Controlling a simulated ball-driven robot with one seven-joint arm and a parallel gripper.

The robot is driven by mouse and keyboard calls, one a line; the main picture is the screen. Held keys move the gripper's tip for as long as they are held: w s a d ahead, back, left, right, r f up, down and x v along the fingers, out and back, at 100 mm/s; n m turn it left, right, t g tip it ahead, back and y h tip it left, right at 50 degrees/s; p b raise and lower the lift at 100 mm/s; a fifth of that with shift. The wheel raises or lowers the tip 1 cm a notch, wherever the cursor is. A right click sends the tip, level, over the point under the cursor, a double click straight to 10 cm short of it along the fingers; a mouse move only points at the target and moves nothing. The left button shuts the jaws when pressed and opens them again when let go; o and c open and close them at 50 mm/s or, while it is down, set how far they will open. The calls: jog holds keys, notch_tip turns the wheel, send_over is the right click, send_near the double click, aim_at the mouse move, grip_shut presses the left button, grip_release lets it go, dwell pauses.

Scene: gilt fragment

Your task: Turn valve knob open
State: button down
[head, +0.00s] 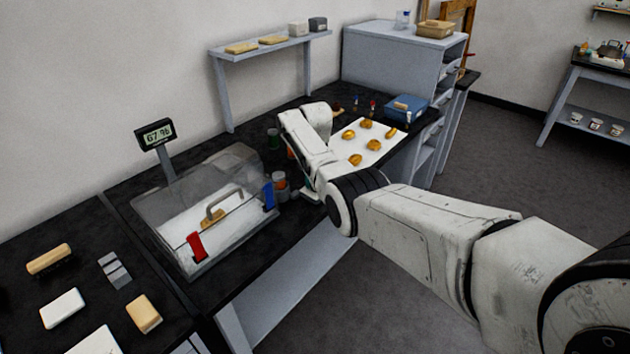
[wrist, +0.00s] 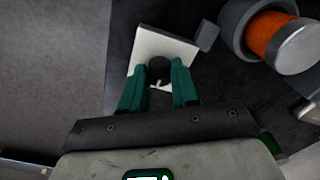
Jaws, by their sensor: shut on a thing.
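The valve knob (wrist: 160,66) is a dark round knob with a small pale mark, set on a white square plate (wrist: 150,43) in the wrist view. My gripper (wrist: 158,75) has two green fingers, one on each side of the knob, and is shut on it. The fingers partly cover the knob's sides. In the head view my arm hides the knob; a bit of pale plate (head: 304,195) and a little green of my gripper (head: 308,183) show at the bench's front edge. I cannot tell the knob's exact turn.
A clear-lidded box (head: 205,215) with a handle and red and blue clips stands left of my gripper, by a display (head: 157,134) reading 67 %. An orange-filled grey cylinder (wrist: 265,33) is close on the right. A white sheet (head: 372,146) with gilt pieces lies behind my wrist.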

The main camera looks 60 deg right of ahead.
jog(key=shift+r+m, duration=0.1)
jog(key=shift+m, duration=0.2)
jog(key=c, duration=0.8)
grip_release()
jog(key=shift+c, duration=0.2)
notch_tip(320, 180, up, 11)
jog(key=shift+b, duration=0.3)
jog(key=shift+f, duration=0.2)
